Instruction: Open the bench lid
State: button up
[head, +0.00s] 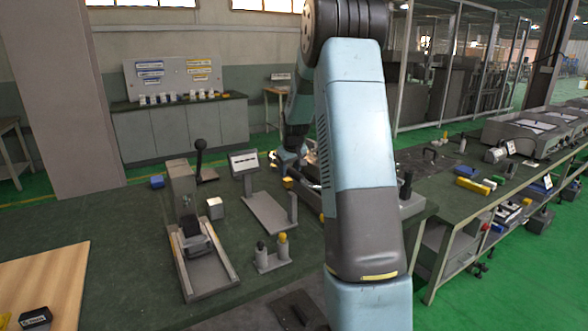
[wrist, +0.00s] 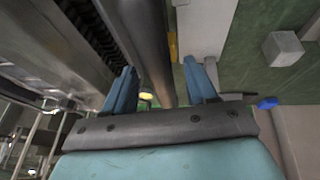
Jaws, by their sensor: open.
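My gripper (head: 292,154) is low over the green-topped bench (head: 110,222), partly hidden by my arm in the head view. In the wrist view my gripper (wrist: 158,68) is open, with one blue finger on each side of a thick dark grey bar (wrist: 150,45). The bar looks like a handle. A gap shows beside the right finger; contact at the left finger is unclear. A grey metal unit (wrist: 60,35) with a dark ribbed edge lies left of the bar. I cannot tell which surface is the lid; my arm hides much of this area in the head view.
A lever fixture (head: 205,262), a stand with a plate (head: 268,212), a pale block (head: 215,208) and a small post holder (head: 272,260) stand left of my arm. A wooden board (head: 45,280) lies front left. Another cluttered bench (head: 450,205) is at right.

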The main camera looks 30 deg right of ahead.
jog(key=shift+f, duration=0.15)
grip_shut()
dwell(0.5)
